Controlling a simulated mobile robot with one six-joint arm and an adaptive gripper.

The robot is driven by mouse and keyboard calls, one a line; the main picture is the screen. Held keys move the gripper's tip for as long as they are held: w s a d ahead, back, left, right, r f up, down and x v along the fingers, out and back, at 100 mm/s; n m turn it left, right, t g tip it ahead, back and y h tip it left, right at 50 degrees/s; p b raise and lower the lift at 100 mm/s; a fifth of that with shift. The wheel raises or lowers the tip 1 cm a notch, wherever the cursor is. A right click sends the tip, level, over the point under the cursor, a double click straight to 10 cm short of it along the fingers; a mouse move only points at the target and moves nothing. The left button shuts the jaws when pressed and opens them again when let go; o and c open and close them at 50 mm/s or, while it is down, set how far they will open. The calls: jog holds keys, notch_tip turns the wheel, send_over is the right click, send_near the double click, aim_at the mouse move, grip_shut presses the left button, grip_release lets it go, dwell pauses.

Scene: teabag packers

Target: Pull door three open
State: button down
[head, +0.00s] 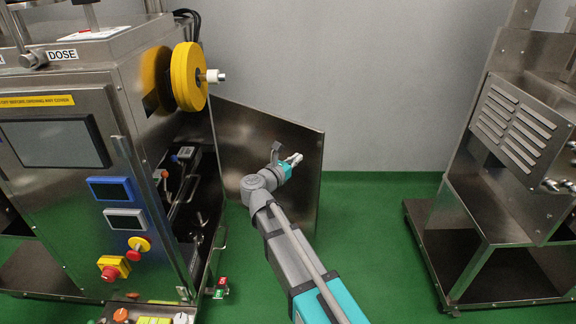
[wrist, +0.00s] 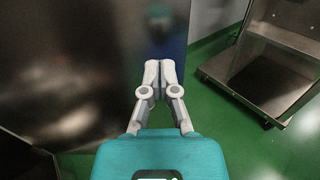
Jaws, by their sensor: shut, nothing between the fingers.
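A large dark steel door (head: 240,128) stands swung out from the open side of the left machine, its free edge toward the right; no number is legible on it. My gripper (head: 295,158) is in front of this panel near its free edge. The gripper is shut and holds nothing. In the wrist view the door (wrist: 70,60) fills the left half, and my gripper's fingertips (wrist: 160,66) are together close to its right edge. I cannot tell whether they touch it. A small handle-like part (head: 275,152) shows beside the gripper on the panel.
The left machine (head: 60,190) has a screen, buttons, a yellow reel (head: 189,77) and an exposed interior. A steel cabinet on a wheeled frame (head: 480,215) stands at the right. Green floor (head: 385,230) is clear between them, with a grey wall behind.

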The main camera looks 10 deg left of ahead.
aim_at(311, 147)
jog(key=shift+x, duration=2.75)
jog(key=shift+w, duration=0.1)
